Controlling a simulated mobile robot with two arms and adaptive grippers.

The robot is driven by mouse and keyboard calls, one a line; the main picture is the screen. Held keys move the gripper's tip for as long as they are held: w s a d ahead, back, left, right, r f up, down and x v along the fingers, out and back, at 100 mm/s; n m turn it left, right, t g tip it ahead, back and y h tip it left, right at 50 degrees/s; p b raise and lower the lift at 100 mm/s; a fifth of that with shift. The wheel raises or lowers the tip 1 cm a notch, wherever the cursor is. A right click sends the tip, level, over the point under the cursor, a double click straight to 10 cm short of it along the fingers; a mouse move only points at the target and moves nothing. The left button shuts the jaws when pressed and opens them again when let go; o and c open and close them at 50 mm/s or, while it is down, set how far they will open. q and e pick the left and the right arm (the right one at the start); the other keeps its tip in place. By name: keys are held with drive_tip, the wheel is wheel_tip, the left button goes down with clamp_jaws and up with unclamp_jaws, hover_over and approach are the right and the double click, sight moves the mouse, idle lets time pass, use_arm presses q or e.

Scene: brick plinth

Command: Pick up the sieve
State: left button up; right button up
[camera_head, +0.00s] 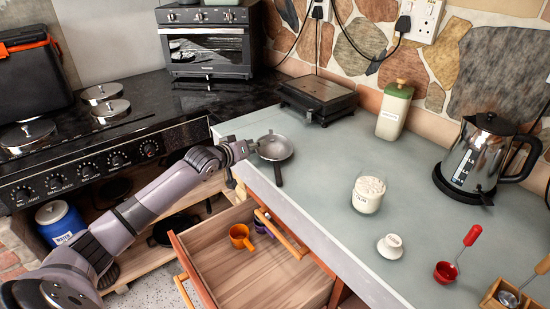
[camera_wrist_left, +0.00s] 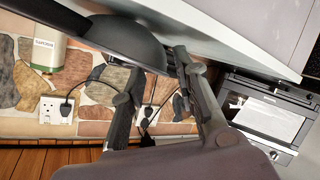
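The sieve (camera_head: 274,148) is a grey metal round bowl on the left part of the counter, with a short dark handle (camera_head: 278,176) pointing towards me. My left gripper (camera_head: 250,148) is at the left side of its rim. In the left wrist view, the dark rounded bowl of the sieve (camera_wrist_left: 128,40) fills the upper middle, and the fingers of my left gripper (camera_wrist_left: 158,75) stand apart close to its edge. I cannot tell whether a finger touches it. My right gripper is not in view.
A jar (camera_head: 368,193), white lid (camera_head: 390,246) and kettle (camera_head: 482,155) stand on the counter. An open drawer (camera_head: 255,278) with an orange mug (camera_head: 240,237) sticks out below.

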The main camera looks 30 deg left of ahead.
use_arm(q)
drive_tip(key=shift+x, duration=1.3)
drive_tip(key=shift+c, duration=0.3)
clamp_jaws()
